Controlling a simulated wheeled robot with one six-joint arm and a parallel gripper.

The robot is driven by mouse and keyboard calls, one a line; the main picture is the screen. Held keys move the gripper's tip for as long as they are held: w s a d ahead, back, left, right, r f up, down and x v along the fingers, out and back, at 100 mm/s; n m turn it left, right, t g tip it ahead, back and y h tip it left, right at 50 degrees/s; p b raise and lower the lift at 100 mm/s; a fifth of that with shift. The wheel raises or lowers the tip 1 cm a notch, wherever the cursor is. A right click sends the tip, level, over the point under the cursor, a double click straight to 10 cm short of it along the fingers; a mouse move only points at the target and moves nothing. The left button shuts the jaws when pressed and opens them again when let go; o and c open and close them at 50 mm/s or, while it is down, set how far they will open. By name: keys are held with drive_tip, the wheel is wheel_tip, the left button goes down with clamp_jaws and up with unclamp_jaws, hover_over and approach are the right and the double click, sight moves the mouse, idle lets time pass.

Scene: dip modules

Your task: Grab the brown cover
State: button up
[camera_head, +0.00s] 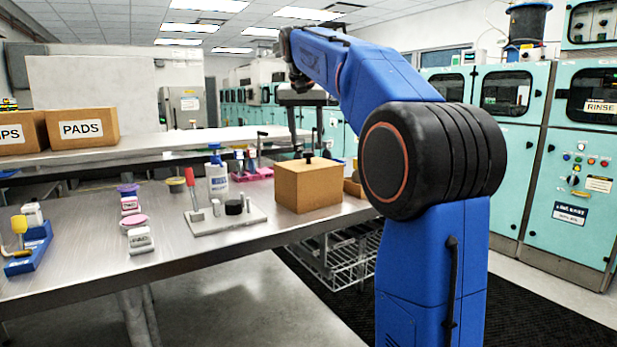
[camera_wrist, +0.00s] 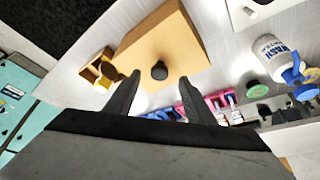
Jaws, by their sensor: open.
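The brown cover (camera_head: 308,187) is a box shape with a black knob (camera_head: 308,157) on its top, standing at the right end of the steel bench. In the wrist view the cover (camera_wrist: 150,38) lies beyond the fingers, and its round dark knob (camera_wrist: 159,70) shows in line with the gap between the fingertips. My gripper (camera_head: 307,147) is above the cover, fingers pointing down. In the wrist view my gripper (camera_wrist: 160,80) is open with nothing held. I cannot tell exactly how far the fingertips are from the knob.
A white wash bottle (camera_head: 217,178) and a grey plate (camera_head: 225,218) with small parts stand left of the cover. A pink rack (camera_head: 255,174) is behind. A small open brown box (camera_wrist: 95,68) sits close beside the cover. A shelf with cartons runs along the back.

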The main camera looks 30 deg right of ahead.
sight(308, 152)
drive_tip(key=shift+x, duration=2.5)
drive_tip(key=shift+w+d+r, duration=0.1)
drive_tip(key=shift+w+d, duration=0.05)
drive_tip(key=shift+w, duration=0.05)
clamp_jaws()
